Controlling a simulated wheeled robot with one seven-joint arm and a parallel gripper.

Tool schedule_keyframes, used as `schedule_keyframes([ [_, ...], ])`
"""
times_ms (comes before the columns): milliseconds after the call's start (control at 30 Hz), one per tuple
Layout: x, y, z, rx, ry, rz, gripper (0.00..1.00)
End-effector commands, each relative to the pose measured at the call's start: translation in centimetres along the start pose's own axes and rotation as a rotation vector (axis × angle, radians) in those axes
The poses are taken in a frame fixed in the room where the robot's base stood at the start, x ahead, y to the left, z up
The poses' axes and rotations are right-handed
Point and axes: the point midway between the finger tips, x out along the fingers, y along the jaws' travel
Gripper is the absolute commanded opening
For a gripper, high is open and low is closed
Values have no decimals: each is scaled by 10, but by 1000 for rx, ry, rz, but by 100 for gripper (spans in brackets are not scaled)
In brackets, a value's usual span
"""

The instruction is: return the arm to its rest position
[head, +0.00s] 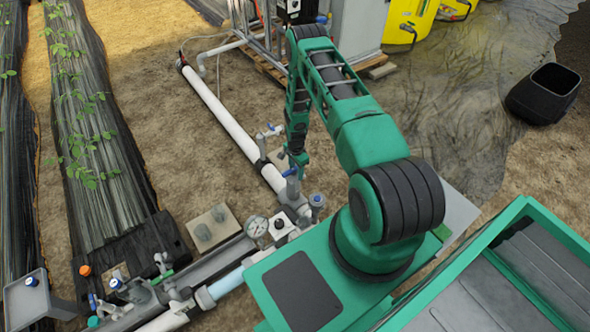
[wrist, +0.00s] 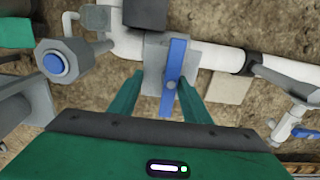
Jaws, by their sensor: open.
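My green arm (head: 362,135) reaches up from its base and bends down over the pipework in the head view. My gripper (head: 297,163) hangs low beside the white pipe, its fingers small and hard to make out there. In the wrist view my gripper (wrist: 160,77) is open, with one green finger on each side of a blue valve handle (wrist: 174,66). The handle sits on a grey valve body on the white pipe and lies lengthwise between the fingers. I see no clear contact, and nothing is held.
A white pipe (head: 225,118) runs from the upper left to the valves. A pressure gauge (head: 256,227) and grey fittings stand left of my base. Another blue-handled valve (wrist: 300,132) is at right in the wrist view.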

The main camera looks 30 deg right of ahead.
Motion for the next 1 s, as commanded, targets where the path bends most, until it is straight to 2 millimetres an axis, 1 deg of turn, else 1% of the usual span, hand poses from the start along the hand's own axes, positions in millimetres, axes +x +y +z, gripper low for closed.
schedule_keyframes([
  [33, -7, 7, -2, 2, 5, 4, 41],
  [100, -18, 8, 0, 0, 4, -7, 41],
  [200, -26, 9, 1, -2, 3, -15, 41],
  [400, -31, 10, 4, -4, 0, -21, 41],
  [667, -32, 10, 5, -5, -3, -23, 41],
  [767, -37, 8, 4, -11, -1, -24, 41],
  [867, -54, 4, 0, -30, 7, -25, 41],
  [967, -83, -2, -7, -66, 19, -24, 41],
  [1000, -98, -4, -11, -86, 24, -21, 41],
])
